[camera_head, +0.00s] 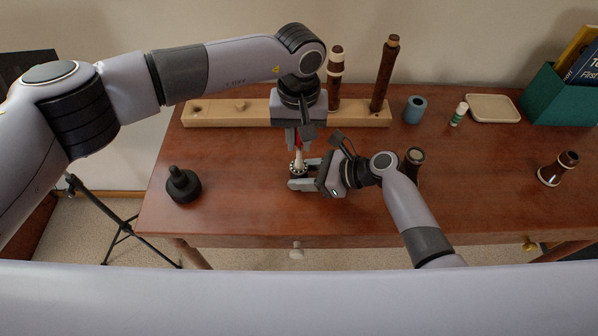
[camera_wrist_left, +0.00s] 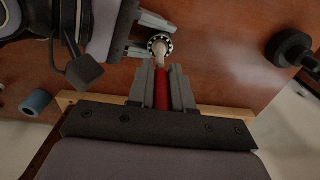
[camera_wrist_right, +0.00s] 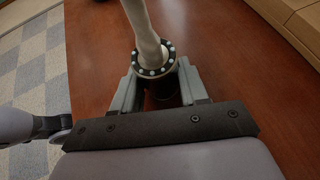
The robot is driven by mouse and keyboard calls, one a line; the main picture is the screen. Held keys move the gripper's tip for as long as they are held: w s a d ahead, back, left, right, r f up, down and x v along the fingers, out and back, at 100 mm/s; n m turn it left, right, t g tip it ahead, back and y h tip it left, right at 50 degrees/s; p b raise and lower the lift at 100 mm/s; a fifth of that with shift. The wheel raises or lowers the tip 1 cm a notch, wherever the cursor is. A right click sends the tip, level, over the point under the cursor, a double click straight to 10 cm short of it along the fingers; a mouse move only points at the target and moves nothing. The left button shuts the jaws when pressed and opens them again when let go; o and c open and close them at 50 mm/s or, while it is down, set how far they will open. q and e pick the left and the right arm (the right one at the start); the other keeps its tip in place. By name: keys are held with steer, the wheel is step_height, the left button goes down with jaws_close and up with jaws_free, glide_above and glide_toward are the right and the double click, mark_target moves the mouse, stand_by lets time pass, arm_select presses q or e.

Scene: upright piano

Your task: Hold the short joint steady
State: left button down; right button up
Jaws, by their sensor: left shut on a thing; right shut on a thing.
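The short joint (camera_wrist_right: 162,96) is a dark upright piece between the fingers of my right gripper (camera_wrist_right: 158,84), which is shut on it low over the table. A black ring with white dots (camera_wrist_left: 160,44) sits at its top; most of the joint is hidden by the fingers. My left gripper (camera_head: 297,146) is above it, pointing down, shut on a red handle (camera_wrist_left: 162,90). A cream stem (camera_wrist_right: 144,28) runs down from this handle to the middle of the ring. How far it reaches inside cannot be seen.
A wooden rack (camera_head: 225,112) at the back holds two tall dark joints (camera_head: 385,75). A black peg stand (camera_head: 183,185) is at left. A dark piece (camera_head: 413,160) stands close behind my right wrist. A blue roll (camera_head: 414,109), cream tray (camera_head: 493,108) and brown bell (camera_head: 557,170) are right.

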arm_select(q)
steer(key=shift+r, duration=0.55)
stand_by(3.3)
steer(key=shift+r, duration=3.2)
arm_select(e)
steer(key=o, duration=1.2)
steer(key=v, duration=1.2)
arm_select(q)
steer(key=shift+s, duration=0.1)
arm_select(e)
steer(key=shift+s+f, duration=0.1)
